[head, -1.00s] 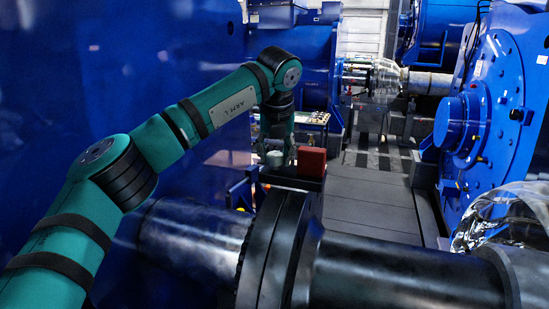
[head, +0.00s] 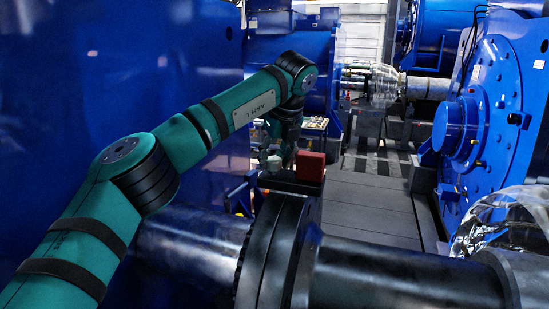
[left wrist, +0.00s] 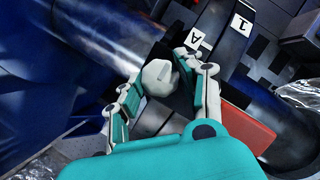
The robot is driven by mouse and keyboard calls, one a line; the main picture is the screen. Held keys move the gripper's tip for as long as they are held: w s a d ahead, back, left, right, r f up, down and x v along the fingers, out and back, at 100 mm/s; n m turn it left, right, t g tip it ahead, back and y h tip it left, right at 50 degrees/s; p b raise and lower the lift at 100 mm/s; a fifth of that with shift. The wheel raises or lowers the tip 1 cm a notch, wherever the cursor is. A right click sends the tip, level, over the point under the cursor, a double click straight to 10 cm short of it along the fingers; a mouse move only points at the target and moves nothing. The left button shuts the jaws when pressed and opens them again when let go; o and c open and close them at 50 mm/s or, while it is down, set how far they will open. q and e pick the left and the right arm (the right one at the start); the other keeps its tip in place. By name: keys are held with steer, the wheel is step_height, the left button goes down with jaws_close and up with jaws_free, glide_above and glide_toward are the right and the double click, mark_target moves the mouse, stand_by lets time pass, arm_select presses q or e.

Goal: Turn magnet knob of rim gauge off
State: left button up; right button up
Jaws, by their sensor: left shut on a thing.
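My left gripper (left wrist: 160,85) has its two fingers on either side of a pale grey-white faceted knob (left wrist: 158,77) and is shut on it. The knob sits near the fingertips in the left wrist view. In the head view my left gripper (head: 279,158) reaches down beyond the large black coupling, and the pale knob (head: 272,163) shows small beside a red block (head: 311,166). The knob's base and any pointer mark are not clear. My right gripper is not in view.
The dark coupling flange (head: 275,255) and shaft (head: 400,272) fill the foreground. White labels reading A (left wrist: 196,40) and 1 (left wrist: 242,24) lie close to the gripper. A blue machine (head: 505,110) stands at right.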

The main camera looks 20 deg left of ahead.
mark_target(274, 159)
arm_select(q)
steer(key=o, duration=1.1)
steer(key=shift+o, duration=0.2)
steer(key=shift+r, duration=0.1)
step_height(274, 159, up, 9)
steer(key=shift+s+d+f, duration=0.1)
steer(key=shift+f, duration=0.05)
steer(key=shift+r, duration=0.6)
